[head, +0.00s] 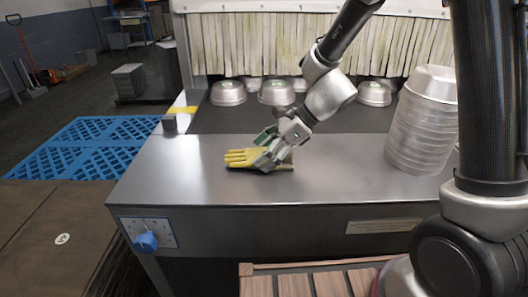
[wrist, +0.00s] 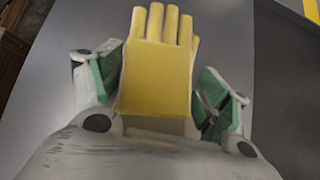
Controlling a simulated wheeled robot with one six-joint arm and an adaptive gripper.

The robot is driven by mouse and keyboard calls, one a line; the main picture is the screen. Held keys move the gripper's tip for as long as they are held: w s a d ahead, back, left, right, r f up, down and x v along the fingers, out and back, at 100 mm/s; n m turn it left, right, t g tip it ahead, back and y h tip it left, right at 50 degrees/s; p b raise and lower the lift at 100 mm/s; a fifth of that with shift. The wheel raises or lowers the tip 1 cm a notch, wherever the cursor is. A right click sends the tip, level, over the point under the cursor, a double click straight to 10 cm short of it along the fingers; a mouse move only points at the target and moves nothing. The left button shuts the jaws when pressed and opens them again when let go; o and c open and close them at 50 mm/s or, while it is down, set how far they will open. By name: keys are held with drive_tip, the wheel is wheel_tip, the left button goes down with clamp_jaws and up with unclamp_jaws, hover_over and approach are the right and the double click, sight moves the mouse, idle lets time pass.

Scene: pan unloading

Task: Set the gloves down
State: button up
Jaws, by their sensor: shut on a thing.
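The yellow gloves (head: 240,156) are at the metal table top (head: 190,170), left of its middle, with their fingers pointing left in the head view. My gripper (head: 268,148) is shut on the gloves, its green-padded fingers on either side of them. In the wrist view the gloves (wrist: 156,75) lie flat between the fingers of my gripper (wrist: 160,88), with their fingers pointing away. I cannot tell whether the gloves' full weight rests on the table. The cuff end is partly hidden by my gripper.
A tall stack of metal pans (head: 420,125) stands at the right of the table. Several upturned pans (head: 228,93) sit on the dark belt behind, under a strip curtain (head: 260,45). A small dark block (head: 169,123) is at the back left edge. A blue pallet (head: 85,145) lies on the floor.

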drive_tip(key=o, duration=1.1)
drive_tip(key=shift+f, duration=0.1)
drive_tip(key=shift+c, duration=0.2)
drive_tip(key=shift+d+r, duration=0.1)
drive_tip(key=shift+r, duration=0.2)
drive_tip(key=v, duration=1.1)
drive_tip(key=shift+d+r, duration=0.25)
